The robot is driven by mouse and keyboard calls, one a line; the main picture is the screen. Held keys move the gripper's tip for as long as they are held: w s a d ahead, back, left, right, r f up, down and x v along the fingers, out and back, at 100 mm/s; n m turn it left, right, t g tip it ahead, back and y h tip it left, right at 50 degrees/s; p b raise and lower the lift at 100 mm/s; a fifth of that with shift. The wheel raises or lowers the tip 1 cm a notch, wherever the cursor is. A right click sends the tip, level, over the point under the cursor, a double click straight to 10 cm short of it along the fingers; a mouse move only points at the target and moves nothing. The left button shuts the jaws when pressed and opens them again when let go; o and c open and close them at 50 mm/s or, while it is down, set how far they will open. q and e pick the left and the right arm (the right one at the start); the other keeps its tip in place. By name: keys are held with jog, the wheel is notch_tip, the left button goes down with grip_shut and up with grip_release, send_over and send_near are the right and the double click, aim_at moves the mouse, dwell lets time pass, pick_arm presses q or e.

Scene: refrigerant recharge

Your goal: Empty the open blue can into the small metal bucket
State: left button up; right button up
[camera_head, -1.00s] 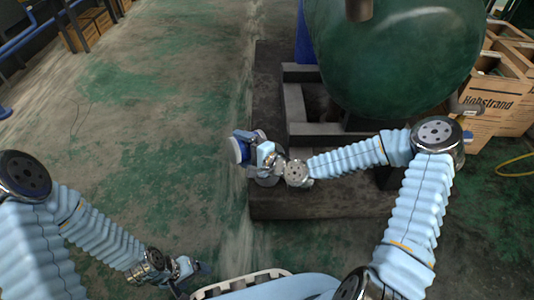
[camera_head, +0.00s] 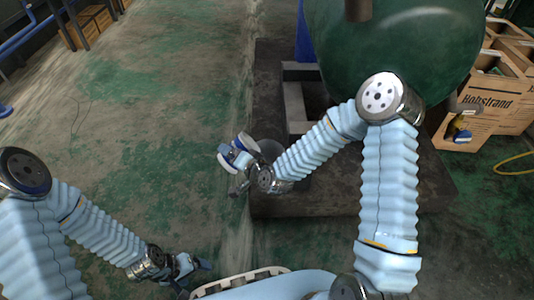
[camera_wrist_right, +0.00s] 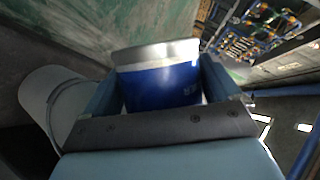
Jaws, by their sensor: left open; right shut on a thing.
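The open blue can (camera_head: 228,158), with a pale rim, is held tilted in my right gripper (camera_head: 238,157). In the right wrist view the blue can (camera_wrist_right: 160,85) sits between both fingers, its pale rim uppermost. The small metal bucket (camera_head: 271,148) stands on the dark plinth, just right of the can and partly hidden by my right arm. In the right wrist view the bucket (camera_wrist_right: 45,95) is at the left, apart from the can. I cannot see inside the can. My left gripper (camera_head: 193,270) is open and empty, low in the head view, far from both.
A big green tank (camera_head: 430,50) stands on the dark plinth (camera_head: 330,200) behind my right arm. Cardboard boxes (camera_head: 495,110) and a yellow hose (camera_head: 515,165) are at the right. The floor at the left (camera_head: 130,130) is clear.

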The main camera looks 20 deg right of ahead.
jog(key=n+h, duration=0.1)
jog(key=r+n+h, duration=0.1)
jog(key=shift+a+n, duration=0.1)
jog(key=shift+n, duration=0.2)
jog(key=shift+n+t+h, duration=0.3)
jog(key=shift+n+h, duration=0.5)
jog(key=f+b, duration=0.1)
jog(key=f, duration=0.1)
jog(key=f+b, duration=0.2)
jog(key=a+f+b, duration=0.1)
jog(key=f+b, duration=0.1)
jog(key=shift+a+f, duration=0.1)
jog(key=shift+f, duration=0.15)
jog(key=shift+s+a+f+n+t+h, duration=0.15)
jog(key=shift+a+f+n+h, duration=0.25)
jog(key=shift+f+n+h, duration=0.4)
jog(key=shift+a+f+n+t+h, duration=0.25)
jog(key=shift+a+f+n+h, duration=0.25)
jog(key=shift+f, duration=0.55)
jog(key=shift+d, duration=0.1)
